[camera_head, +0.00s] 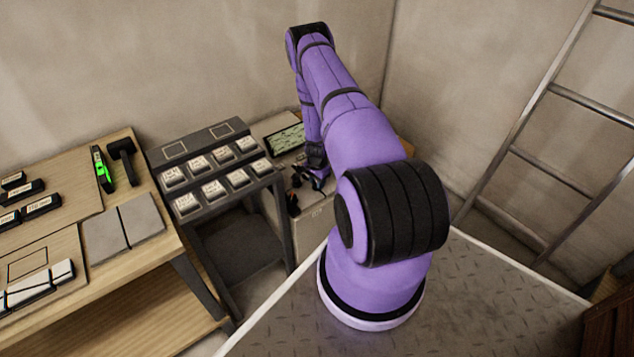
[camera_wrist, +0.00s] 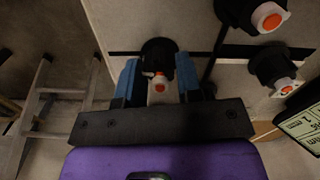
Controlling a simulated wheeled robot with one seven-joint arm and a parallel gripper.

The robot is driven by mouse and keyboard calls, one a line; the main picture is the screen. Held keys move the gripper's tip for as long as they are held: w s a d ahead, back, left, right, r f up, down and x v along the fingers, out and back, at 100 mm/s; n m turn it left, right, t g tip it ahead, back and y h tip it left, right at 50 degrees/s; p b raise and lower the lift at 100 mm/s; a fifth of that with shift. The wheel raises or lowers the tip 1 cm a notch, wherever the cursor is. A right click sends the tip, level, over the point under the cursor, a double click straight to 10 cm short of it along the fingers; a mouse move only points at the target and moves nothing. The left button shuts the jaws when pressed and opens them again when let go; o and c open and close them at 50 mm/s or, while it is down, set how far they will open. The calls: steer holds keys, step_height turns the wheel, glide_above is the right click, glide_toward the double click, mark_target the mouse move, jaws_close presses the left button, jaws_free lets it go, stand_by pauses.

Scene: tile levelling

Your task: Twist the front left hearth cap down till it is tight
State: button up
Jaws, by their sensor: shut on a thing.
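In the wrist view a cap (camera_wrist: 159,50), black with a small orange and white centre, sits on a pale tile surface at a crossing of dark joints. My gripper (camera_wrist: 157,72) has its two blue fingers on either side of this cap, shut on it. Two more black caps with orange centres stand to its right, one higher (camera_wrist: 268,18) and one lower (camera_wrist: 278,75). In the head view my gripper (camera_head: 316,172) is low beside the pale tiled block (camera_head: 312,215), and my arm hides much of that spot. I cannot tell from the pictures which corner the held cap is at.
A display panel (camera_head: 286,139) lies behind the gripper; its screen also shows at the wrist view's right edge (camera_wrist: 303,125). A dark rack (camera_head: 208,133) with several labelled boxes and a wooden bench (camera_head: 140,262) stand left. A ladder (camera_head: 545,95) leans at the right.

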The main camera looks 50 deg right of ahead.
steer(key=m, duration=0.5)
steer(key=shift+w, duration=0.1)
steer(key=shift+d+m, duration=0.1)
steer(key=shift+m, duration=2.3)
steer(key=o, duration=0.9)
steer(key=shift+o, duration=0.2)
steer(key=shift+r, duration=0.1)
step_height(320, 180, up, 11)
steer(key=shift+f, duration=0.2)
